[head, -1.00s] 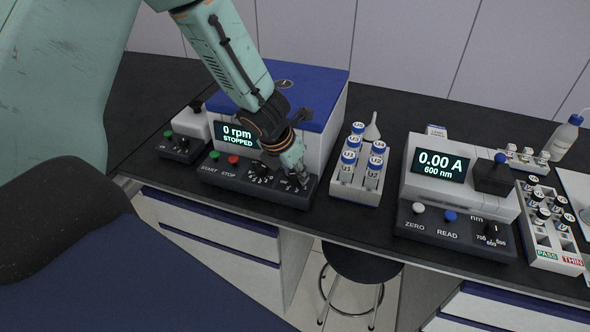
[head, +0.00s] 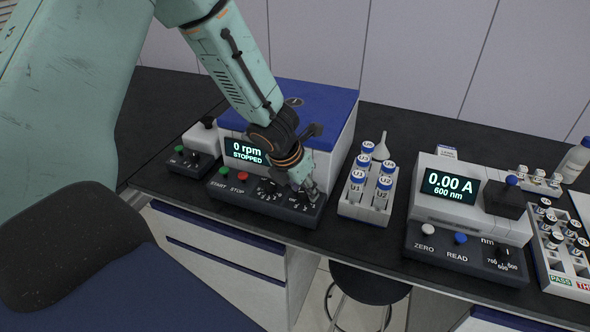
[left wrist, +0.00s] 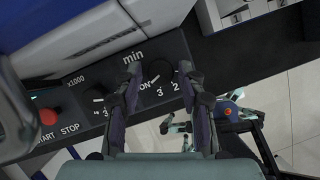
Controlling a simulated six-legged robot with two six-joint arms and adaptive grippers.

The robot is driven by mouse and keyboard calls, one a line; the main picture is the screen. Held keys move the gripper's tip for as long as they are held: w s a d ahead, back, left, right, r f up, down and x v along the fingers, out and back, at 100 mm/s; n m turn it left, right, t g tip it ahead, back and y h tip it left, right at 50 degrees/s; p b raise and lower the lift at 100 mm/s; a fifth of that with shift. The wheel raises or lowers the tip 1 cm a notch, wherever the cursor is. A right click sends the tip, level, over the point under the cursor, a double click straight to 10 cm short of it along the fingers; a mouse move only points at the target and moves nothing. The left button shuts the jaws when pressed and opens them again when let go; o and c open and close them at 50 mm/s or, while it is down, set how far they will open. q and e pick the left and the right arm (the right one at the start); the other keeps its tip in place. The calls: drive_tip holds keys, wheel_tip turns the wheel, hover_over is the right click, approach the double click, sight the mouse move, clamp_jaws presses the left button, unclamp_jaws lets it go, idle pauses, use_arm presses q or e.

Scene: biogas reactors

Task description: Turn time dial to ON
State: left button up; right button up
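The centrifuge (head: 330,140) has a blue lid and a dark front panel. Its screen (head: 246,151) reads 0 rpm, STOPPED. The time dial (left wrist: 157,72) is a round black knob below the label "min"; ON, 3 and 2 are printed beneath it. Its pointer direction is hard to make out. My left gripper (head: 306,190) is at the panel's right end and hides most of this dial in the head view. In the left wrist view my left gripper (left wrist: 160,80) is open, with one finger on each side of the dial; contact is unclear. My right gripper is not in view.
The x1000 speed dial (left wrist: 95,97) is just left of the time dial. A green START button (head: 224,171) and red STOP button (head: 242,176) are farther left. A vial rack (head: 362,213) stands close to the right, then a photometer (head: 430,207).

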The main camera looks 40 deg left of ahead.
use_arm(q)
drive_tip(key=v, duration=1.1)
drive_tip(key=shift+r, duration=0.1)
idle(0.4)
